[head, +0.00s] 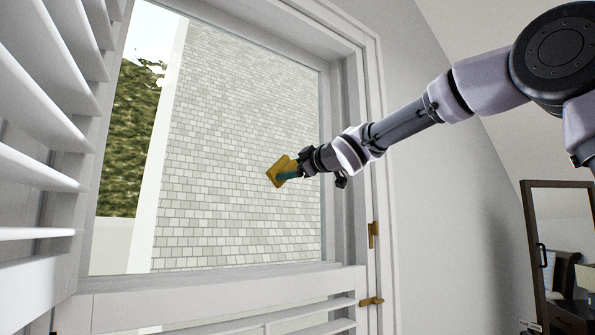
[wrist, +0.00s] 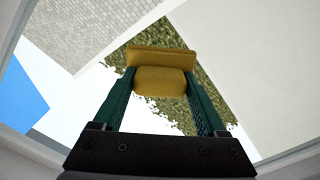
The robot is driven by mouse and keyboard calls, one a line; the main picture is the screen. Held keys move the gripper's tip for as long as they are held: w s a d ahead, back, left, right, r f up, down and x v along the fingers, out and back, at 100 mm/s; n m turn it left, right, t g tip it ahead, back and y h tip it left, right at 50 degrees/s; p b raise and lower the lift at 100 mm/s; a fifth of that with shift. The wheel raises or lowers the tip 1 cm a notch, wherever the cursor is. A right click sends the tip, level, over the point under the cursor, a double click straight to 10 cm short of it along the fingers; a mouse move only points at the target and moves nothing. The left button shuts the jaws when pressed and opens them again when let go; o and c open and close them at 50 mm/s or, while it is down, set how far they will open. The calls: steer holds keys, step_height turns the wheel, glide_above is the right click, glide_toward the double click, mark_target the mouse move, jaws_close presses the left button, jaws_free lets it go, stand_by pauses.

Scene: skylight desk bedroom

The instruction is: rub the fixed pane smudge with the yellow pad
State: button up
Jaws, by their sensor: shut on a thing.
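My gripper (head: 293,173) is shut on the yellow pad (head: 281,170) and holds it out in front of the window pane (head: 235,110). In the wrist view the green fingers of my gripper (wrist: 162,95) stand on either side of the yellow pad (wrist: 161,75). The pad's broad face is turned toward the glass side. I cannot tell from these frames whether the pad touches the pane. I cannot make out the smudge in either view; it may be hidden by the pad or too faint.
White louvred shutters (head: 45,95) stand at the left, close to the window. The white window frame (head: 345,130) borders the pane, with brass hinges (head: 373,235) at its lower right. A dark-framed mirror (head: 535,250) is at the far right.

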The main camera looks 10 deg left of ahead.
steer(key=shift+s+a, duration=0.95)
steer(key=shift+s, duration=0.2)
steer(key=shift+s+a, duration=0.95)
steer(key=shift+s, duration=0.2)
steer(key=shift+d, duration=0.1)
steer(key=shift+v, duration=2.95)
steer(key=v, duration=0.3)
steer(key=shift+s, duration=0.1)
